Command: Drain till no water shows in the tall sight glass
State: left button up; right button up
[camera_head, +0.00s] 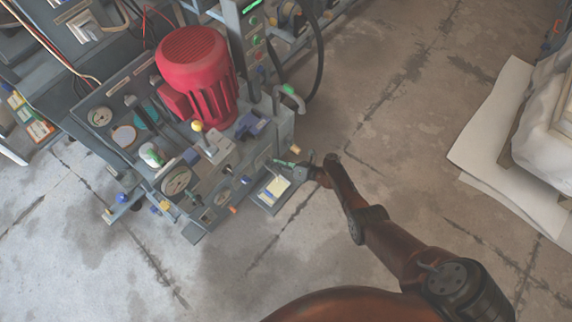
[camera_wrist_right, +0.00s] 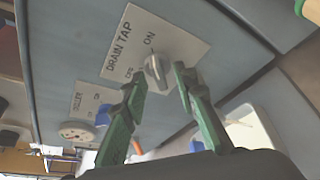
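The drain tap is a small grey knob (camera_wrist_right: 156,73) on a white plate (camera_wrist_right: 185,45) marked DRAIN TAP, ON and OFF, in the right wrist view. I cannot tell clearly which mark the knob points to. My right gripper (camera_wrist_right: 160,82) has its two green fingers apart, on either side of the knob in this view. I see no clear contact. In the head view my right gripper (camera_head: 291,164) is at the machine's right front side, small and partly hard to make out. I cannot pick out the tall sight glass or its water level. My left gripper is out of view.
The machine carries a red motor (camera_head: 196,72), gauges (camera_head: 177,181) and several levers close to my right gripper. A second labelled plate with a round pale knob (camera_wrist_right: 76,131) is left of the drain tap. Bare concrete floor (camera_head: 330,240) lies in front. A wrapped load stands at right.

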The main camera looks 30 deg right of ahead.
jog(key=v, duration=1.1)
jog(key=shift+s+d, duration=0.25)
jog(key=shift+r, duration=0.15)
